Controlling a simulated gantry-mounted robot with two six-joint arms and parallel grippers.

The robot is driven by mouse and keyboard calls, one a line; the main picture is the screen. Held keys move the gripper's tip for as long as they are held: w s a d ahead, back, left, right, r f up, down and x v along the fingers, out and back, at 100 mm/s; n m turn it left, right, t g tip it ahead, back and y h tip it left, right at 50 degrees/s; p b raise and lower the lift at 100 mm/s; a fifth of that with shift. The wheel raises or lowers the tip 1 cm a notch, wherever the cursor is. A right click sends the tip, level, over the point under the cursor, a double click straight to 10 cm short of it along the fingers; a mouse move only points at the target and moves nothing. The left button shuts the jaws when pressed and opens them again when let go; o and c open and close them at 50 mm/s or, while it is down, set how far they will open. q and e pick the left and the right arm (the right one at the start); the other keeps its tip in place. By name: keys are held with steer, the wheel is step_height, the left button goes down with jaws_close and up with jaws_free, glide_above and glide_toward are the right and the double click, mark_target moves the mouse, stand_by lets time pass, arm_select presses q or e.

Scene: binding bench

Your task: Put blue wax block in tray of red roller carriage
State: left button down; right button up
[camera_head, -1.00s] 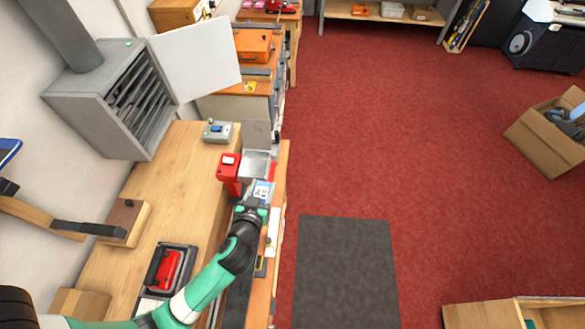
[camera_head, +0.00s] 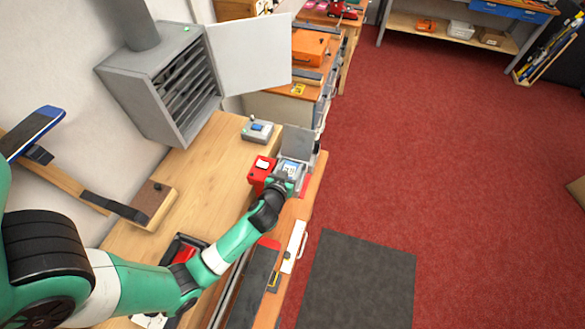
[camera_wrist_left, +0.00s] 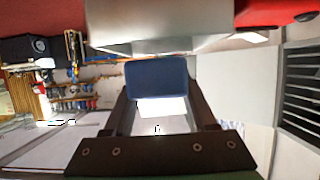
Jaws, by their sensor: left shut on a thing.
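The blue wax block (camera_wrist_left: 157,80) is between the fingers of my left gripper (camera_wrist_left: 160,112) in the left wrist view, with a white patch beside it. In the head view my left gripper (camera_head: 284,178) is shut on the block (camera_head: 291,168), right beside the red roller carriage (camera_head: 261,172). A grey metal part (camera_wrist_left: 155,32), apparently the carriage's tray, lies just past the block in the wrist view, with red (camera_wrist_left: 275,13) beyond it. My gripper and block mostly cover the tray in the head view; I cannot tell whether they touch it. My right gripper is not in view.
A grey upright plate (camera_head: 297,140) stands just behind the block. A small grey box with a blue top (camera_head: 258,130) is on the bench (camera_head: 208,160) further back. An open-doored grey cabinet (camera_head: 165,85) stands at the left. A white-handled part (camera_head: 294,246) lies along the front edge.

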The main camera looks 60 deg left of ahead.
mark_target(291, 172)
arm_select(q)
steer(key=shift+w+a+f, duration=0.3)
steer(key=shift+a+f, duration=0.25)
steer(key=shift+f, duration=0.15)
steer(key=f+b, duration=0.1)
steer(key=f, duration=0.1)
steer(key=a+f+b, duration=0.1)
steer(key=b, duration=0.1)
steer(key=shift+w+f, duration=0.1)
steer(key=shift+f, duration=0.3)
steer(key=shift+d+f, duration=0.25)
steer(key=shift+r, duration=0.15)
steer(key=shift+f+b, duration=0.2)
steer(key=shift+b, duration=0.1)
steer(key=c, duration=0.5)
jaws_free()
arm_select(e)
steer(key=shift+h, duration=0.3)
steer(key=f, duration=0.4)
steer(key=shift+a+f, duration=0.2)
arm_select(q)
steer(key=shift+r, duration=0.1)
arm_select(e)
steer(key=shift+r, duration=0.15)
